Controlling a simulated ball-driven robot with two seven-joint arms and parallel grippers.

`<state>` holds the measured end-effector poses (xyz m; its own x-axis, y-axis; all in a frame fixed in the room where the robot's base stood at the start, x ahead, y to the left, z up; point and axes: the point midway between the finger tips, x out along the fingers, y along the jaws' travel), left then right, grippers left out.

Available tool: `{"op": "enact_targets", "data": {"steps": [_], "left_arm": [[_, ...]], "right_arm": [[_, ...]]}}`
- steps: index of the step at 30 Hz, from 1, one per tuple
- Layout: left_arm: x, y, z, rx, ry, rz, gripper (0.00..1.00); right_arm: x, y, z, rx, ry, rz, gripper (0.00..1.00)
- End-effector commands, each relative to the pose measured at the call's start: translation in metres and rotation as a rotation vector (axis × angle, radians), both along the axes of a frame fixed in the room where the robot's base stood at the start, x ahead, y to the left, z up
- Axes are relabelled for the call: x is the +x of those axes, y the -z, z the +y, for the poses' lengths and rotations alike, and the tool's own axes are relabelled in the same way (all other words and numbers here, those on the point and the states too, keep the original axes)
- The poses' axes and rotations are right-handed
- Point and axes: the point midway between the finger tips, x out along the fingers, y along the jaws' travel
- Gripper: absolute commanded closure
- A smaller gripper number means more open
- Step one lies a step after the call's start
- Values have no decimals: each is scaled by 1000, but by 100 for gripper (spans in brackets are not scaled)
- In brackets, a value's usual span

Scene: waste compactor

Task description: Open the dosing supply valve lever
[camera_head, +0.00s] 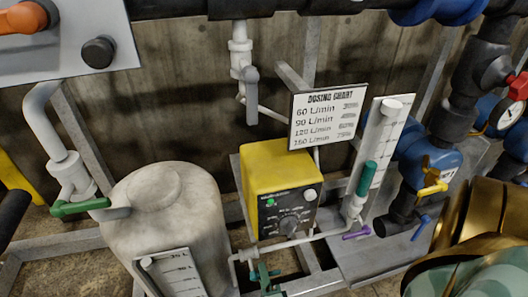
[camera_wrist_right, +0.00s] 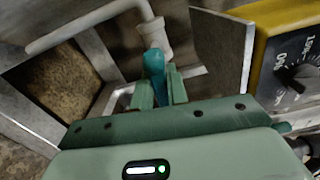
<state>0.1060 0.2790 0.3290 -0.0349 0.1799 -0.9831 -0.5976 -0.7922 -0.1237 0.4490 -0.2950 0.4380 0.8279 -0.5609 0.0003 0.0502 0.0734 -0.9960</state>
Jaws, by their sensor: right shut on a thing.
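A small teal lever (camera_wrist_right: 153,65) on a white pipe valve stands between the two green fingers of my right gripper (camera_wrist_right: 158,92) in the right wrist view. The fingers are shut on it. In the head view my right gripper (camera_head: 265,277) shows small at the bottom edge, below the yellow dosing box (camera_head: 262,172), beside the thin white pipe (camera_head: 290,243). The teal lever is hard to tell from the green fingers there. The rest of the hand is cut off by the frame. My left gripper is not in view.
A grey-white tank (camera_head: 165,215) stands left of the box, with a green lever (camera_head: 80,207) on its supply pipe. A purple lever (camera_head: 357,233), a yellow lever (camera_head: 435,187) and a blue lever (camera_head: 422,227) are to the right. A dosing chart (camera_head: 328,116) stands behind the box.

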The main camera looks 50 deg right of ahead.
Motion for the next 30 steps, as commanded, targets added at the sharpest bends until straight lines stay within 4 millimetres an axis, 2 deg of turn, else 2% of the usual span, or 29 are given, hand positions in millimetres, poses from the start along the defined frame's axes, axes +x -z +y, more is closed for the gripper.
{"op": "enact_targets", "data": {"steps": [10, 23, 24, 26, 30], "left_arm": [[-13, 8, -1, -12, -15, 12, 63], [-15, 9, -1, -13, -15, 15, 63], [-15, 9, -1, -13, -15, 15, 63], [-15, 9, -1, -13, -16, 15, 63], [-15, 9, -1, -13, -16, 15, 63]], "right_arm": [[0, -2, 3, -78, -6, 57, 100], [0, -1, 4, -87, -7, 64, 100], [0, -1, 4, -87, -7, 64, 79], [0, -1, 3, -86, -7, 64, 63], [0, -2, 2, -86, -5, 62, 63]]}}
